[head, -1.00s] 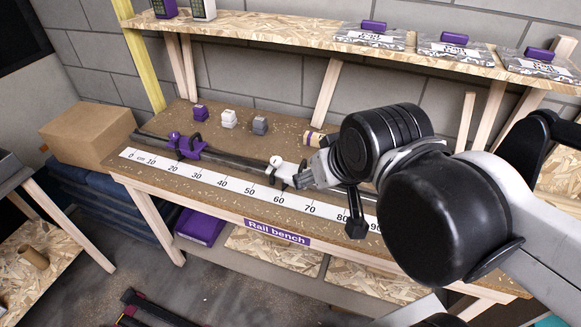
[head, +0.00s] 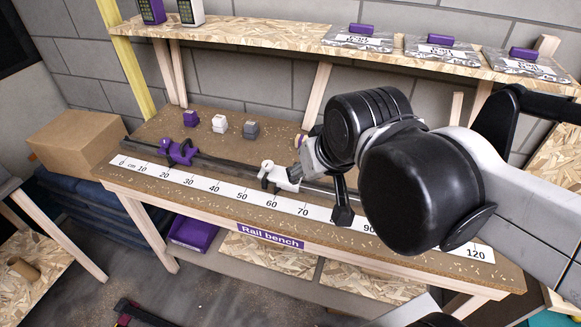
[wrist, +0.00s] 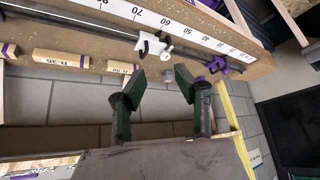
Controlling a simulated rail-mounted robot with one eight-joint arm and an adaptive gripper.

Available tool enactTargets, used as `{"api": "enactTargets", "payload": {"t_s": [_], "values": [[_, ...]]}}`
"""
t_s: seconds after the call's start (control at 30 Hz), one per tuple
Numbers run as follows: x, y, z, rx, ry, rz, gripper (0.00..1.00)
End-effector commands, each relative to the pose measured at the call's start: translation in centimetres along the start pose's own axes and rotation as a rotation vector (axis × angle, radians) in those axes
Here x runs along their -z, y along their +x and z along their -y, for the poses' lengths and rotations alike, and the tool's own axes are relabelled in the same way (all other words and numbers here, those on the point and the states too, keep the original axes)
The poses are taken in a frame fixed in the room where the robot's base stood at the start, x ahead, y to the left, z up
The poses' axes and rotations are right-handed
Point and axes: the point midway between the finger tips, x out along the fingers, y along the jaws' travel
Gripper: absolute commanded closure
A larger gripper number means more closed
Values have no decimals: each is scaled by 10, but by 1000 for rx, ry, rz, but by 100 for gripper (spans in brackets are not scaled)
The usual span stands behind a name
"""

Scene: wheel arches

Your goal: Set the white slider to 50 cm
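The white slider (head: 280,176) sits on the dark rail (head: 216,163) behind the white centimetre scale (head: 215,187). It stands roughly behind the 60 mark; the slanted view makes the exact reading uncertain. My gripper (head: 302,163) is just behind and above the slider in the head view, its fingers partly hidden by its own body. In the wrist view my gripper (wrist: 159,72) has its two fingers apart with nothing held. The white slider (wrist: 152,48) lies beyond the fingertips there, apart from them.
A purple slider (head: 177,152) is on the rail near the 10 to 20 marks. Purple, white and grey blocks (head: 252,129) stand behind the rail. The rail between the two sliders is clear.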

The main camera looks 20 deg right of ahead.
Motion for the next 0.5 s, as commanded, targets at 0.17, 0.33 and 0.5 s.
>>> {"api": "enactTargets", "payload": {"t_s": [0.17, 0.33, 0.5], "values": [[32, 10, -8, -3, 101, 71, 70], [58, 27, -16, -5, 202, 141, 70], [83, 48, -26, -9, 302, 212, 70]]}}
